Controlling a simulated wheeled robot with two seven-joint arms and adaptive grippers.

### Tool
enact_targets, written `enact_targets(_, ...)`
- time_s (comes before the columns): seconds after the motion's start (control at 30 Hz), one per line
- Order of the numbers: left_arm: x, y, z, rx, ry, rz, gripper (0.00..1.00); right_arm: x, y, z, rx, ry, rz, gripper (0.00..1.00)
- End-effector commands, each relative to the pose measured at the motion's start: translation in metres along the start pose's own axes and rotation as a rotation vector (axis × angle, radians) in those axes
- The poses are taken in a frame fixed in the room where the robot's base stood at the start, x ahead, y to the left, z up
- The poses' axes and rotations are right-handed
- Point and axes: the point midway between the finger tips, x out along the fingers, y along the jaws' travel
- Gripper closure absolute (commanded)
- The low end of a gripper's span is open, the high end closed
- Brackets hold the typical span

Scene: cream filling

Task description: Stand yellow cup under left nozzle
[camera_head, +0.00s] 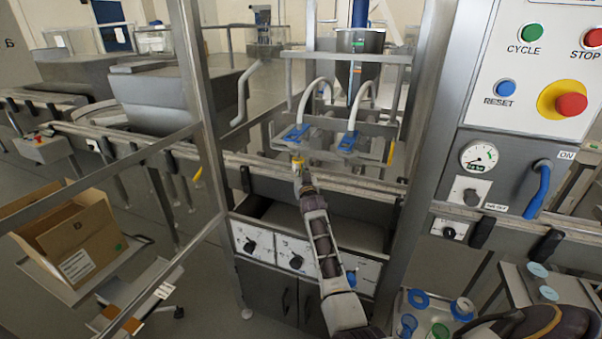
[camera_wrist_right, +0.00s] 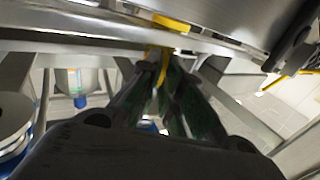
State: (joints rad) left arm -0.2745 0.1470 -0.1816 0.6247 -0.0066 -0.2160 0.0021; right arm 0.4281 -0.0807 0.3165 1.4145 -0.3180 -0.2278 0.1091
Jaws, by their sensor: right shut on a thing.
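The yellow cup (camera_head: 297,161) is small in the head view, at the tip of my right gripper (camera_head: 303,179). It is just below the left blue nozzle (camera_head: 295,133), close to the machine's front rail. I cannot tell whether its base rests on anything. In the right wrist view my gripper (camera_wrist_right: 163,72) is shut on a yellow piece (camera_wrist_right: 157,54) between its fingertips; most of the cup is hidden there. The right blue nozzle (camera_head: 347,141) is free of any cup.
A metal rail (camera_head: 330,178) runs along the machine front, with a steel post (camera_head: 198,100) on the left. A control panel (camera_head: 530,60) stands at the right. Blue and green cups (camera_head: 440,331) stand at the bottom right. A cardboard box (camera_head: 70,235) is at the left.

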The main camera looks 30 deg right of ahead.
Motion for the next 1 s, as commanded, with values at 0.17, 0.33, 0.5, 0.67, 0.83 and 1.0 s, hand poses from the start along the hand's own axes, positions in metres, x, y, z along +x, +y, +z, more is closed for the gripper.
enact_targets(0.17,-0.001,0.006,-0.001,-0.002,0.002,0.006,0.65,0.000,0.000,0.001,0.000,0.000,0.000,1.00)
enact_targets(0.33,-0.001,0.004,-0.001,-0.001,0.001,0.004,0.65,0.000,0.000,0.001,0.000,0.000,0.000,1.00)
enact_targets(0.5,-0.001,-0.004,0.001,0.002,0.000,-0.003,0.65,0.000,0.000,0.001,0.000,0.000,0.000,0.75)
enact_targets(0.67,-0.001,-0.011,0.002,0.005,-0.002,-0.011,0.65,0.000,0.000,0.001,0.000,0.000,0.000,0.68)
enact_targets(0.83,-0.001,-0.008,0.003,0.004,-0.003,-0.008,0.65,0.000,0.000,0.001,0.000,0.000,0.000,0.68)
enact_targets(1.0,-0.001,-0.003,0.002,0.002,-0.002,-0.003,0.65,-0.002,0.000,0.001,0.000,0.000,0.000,0.68)
